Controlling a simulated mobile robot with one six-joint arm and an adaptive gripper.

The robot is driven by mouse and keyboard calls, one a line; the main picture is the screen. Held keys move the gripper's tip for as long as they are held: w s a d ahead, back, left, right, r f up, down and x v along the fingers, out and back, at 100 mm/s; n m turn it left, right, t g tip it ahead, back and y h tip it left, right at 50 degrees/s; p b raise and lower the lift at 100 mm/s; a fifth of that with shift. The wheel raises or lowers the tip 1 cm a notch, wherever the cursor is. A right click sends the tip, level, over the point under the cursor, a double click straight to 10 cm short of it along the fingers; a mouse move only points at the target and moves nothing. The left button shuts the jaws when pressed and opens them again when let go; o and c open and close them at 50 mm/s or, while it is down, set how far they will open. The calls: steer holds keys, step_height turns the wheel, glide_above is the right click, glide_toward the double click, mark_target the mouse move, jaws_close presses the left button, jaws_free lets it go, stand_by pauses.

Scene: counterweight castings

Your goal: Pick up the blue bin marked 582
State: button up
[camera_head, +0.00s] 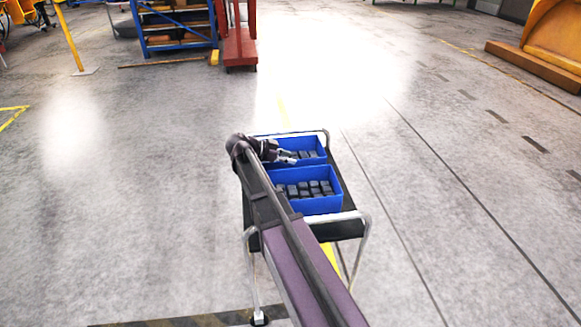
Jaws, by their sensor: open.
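Two blue bins stand one behind the other on a small black cart (347,229) with metal rails. The near blue bin (322,205) holds several dark blocks. The far blue bin (321,145) also holds dark blocks, and its left part is hidden behind my gripper and arm. No number is legible on either bin, so I cannot tell which is marked 582. My gripper (290,157) is open, over the left part of the far bin in the picture. I cannot tell whether it touches the bin or the blocks.
Grey floor lies open around the cart. A blue rack (178,45) and a red cart (239,48) stand at the back. A yellow post (70,38) is at the back left, and a large yellow object (553,38) is at the right.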

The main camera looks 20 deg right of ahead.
mark_target(298, 161)
steer(key=b+x, duration=0.1)
steer(key=x, duration=0.1)
steer(key=b+x, duration=0.1)
steer(key=shift+s+d+f, duration=0.15)
steer(key=shift+f, duration=0.35)
steer(key=shift+d+f, duration=0.1)
steer(key=shift+d, duration=0.3)
jaws_close()
